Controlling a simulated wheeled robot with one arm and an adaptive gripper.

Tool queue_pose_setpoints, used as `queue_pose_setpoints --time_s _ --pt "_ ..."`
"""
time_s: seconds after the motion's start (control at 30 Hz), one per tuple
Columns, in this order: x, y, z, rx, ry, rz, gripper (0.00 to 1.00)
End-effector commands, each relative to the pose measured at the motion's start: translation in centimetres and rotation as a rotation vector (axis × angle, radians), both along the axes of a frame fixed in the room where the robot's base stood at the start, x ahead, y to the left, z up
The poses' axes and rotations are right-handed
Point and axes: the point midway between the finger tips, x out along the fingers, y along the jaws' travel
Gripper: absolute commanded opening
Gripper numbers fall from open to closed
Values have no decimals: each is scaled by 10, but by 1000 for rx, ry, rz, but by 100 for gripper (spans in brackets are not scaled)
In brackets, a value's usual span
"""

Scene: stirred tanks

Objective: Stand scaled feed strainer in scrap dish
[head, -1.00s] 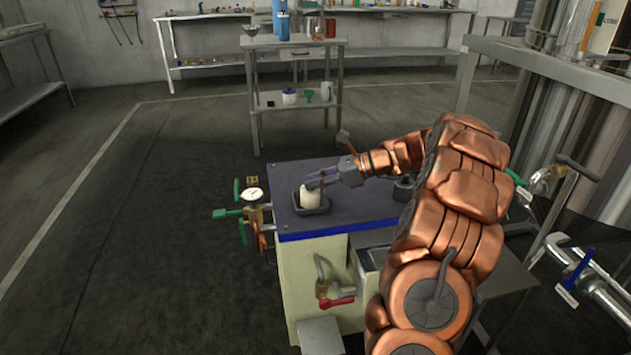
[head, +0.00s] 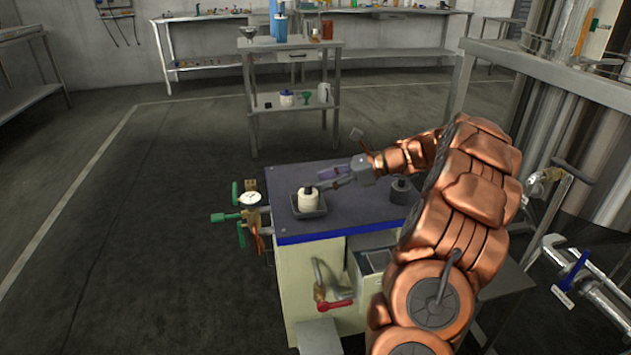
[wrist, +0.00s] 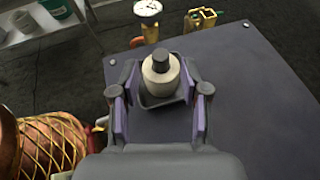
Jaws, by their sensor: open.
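The feed strainer (head: 308,199), a cream cylinder with a dark cap, stands upright in the dark scrap dish (head: 322,211) on the bench's left part. The strainer (wrist: 160,78) and part of the dish (wrist: 174,103) also show in the wrist view, straight ahead of the fingers. My gripper (head: 335,175) is open, with purple-lined fingers, just right of and behind the strainer in the head view. It appears empty and drawn back from the strainer. In the wrist view the strainer appears between the fingertips, but a gap shows on both sides.
A dark grey cylinder with a knob (head: 401,191) stands on the dark bench top (head: 290,180), right of my gripper. A gauge with valves (head: 250,200) sits off the bench's left edge. A red-handled valve (head: 333,303) is on the front. The bench top between dish and cylinder is clear.

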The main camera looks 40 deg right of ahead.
Motion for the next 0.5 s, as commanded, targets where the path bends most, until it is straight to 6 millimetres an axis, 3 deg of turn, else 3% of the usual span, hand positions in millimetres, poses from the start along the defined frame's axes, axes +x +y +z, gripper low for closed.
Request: queue_pose_setpoints --time_s 0.3,0.5 --pt "-35 -42 24 -3 0 -5 46" --pt "-46 -54 30 0 0 -2 46"
